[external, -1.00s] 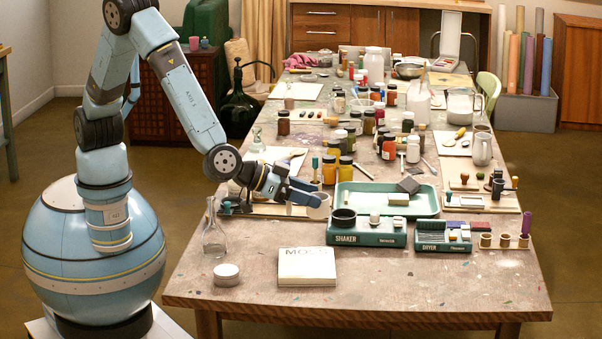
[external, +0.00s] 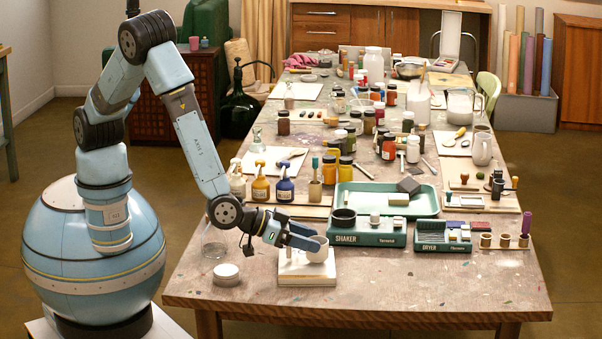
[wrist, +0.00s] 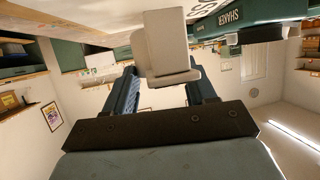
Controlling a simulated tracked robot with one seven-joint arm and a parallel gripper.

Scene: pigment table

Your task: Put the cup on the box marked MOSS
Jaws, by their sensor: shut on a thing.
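The pale cup (external: 319,251) is held between the fingertips of my gripper (external: 308,242), at the box marked MOSS (external: 300,281). The box is low and cream, near the front edge of the table. The cup is over the right part of its top; I cannot tell whether it touches. My gripper and the cup hide most of the box's lettering in the external view. In the wrist view the cup (wrist: 163,45) sits between both fingers, and part of the box with the letters SS (wrist: 202,14) shows behind it.
A green SHAKER unit (external: 367,235) stands right of the box, with a DRYER unit (external: 442,240) beyond it. A glass flask (external: 213,243) and a round white tin (external: 226,275) are on the left. The front right table is clear.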

